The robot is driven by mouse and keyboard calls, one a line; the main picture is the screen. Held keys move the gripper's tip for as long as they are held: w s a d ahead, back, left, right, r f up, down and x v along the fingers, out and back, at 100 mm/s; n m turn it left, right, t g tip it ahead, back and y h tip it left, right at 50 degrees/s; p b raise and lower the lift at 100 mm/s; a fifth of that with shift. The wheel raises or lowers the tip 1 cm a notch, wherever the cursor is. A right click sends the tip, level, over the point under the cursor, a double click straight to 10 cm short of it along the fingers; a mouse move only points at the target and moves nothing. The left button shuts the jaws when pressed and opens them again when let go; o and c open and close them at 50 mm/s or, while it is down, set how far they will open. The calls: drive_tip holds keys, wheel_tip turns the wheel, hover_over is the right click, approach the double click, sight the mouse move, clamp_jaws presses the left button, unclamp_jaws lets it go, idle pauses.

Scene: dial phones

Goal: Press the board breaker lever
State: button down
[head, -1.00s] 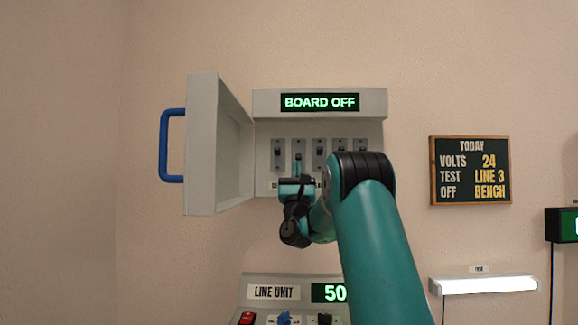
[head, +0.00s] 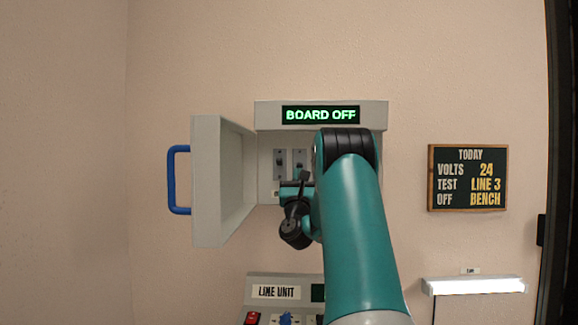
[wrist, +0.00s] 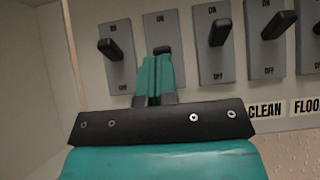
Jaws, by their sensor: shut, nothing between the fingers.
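The switch board is an open grey wall cabinet (head: 262,158) with the lit sign "BOARD OFF" (head: 321,115). It holds a row of grey plates with black levers marked ON above and OFF below. The wrist view shows the far-left lever (wrist: 110,49), a middle lever (wrist: 220,33) and one further right (wrist: 280,25). My gripper (wrist: 154,62) is shut and empty, with its tips at the second lever (wrist: 162,50), partly covering its plate. I cannot tell whether they touch. Which lever is the breaker is unclear; the labels under the left plates are hidden.
The cabinet door (head: 218,180) with its blue handle (head: 171,180) stands open at left. A line unit (head: 272,281) sits below. A notice board (head: 467,178) and a lit lamp (head: 473,286) are at right. "CLEAN" and "FLOO..." labels (wrist: 266,110) show under right-hand plates.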

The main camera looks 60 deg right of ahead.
drive_tip(key=shift+s+a+r+g+y+p, duration=0.15)
drive_tip(key=shift+r+g+y+p, duration=0.55)
drive_tip(key=shift+p, duration=2.6)
drive_tip(key=shift+a+r+y+p, duration=0.15)
drive_tip(key=shift+y+p, duration=0.25)
drive_tip(key=shift+p, duration=1.4)
drive_tip(key=shift+f+b, duration=0.2)
drive_tip(key=shift+b, duration=0.15)
drive_tip(key=a+r+b+v, duration=0.1)
drive_tip(key=b+v, duration=0.7)
drive_tip(key=v, duration=0.1)
drive_tip(key=shift+s+a+r+b, duration=0.15)
drive_tip(key=shift+s+a+b, duration=0.05)
drive_tip(key=shift+s+b, duration=0.15)
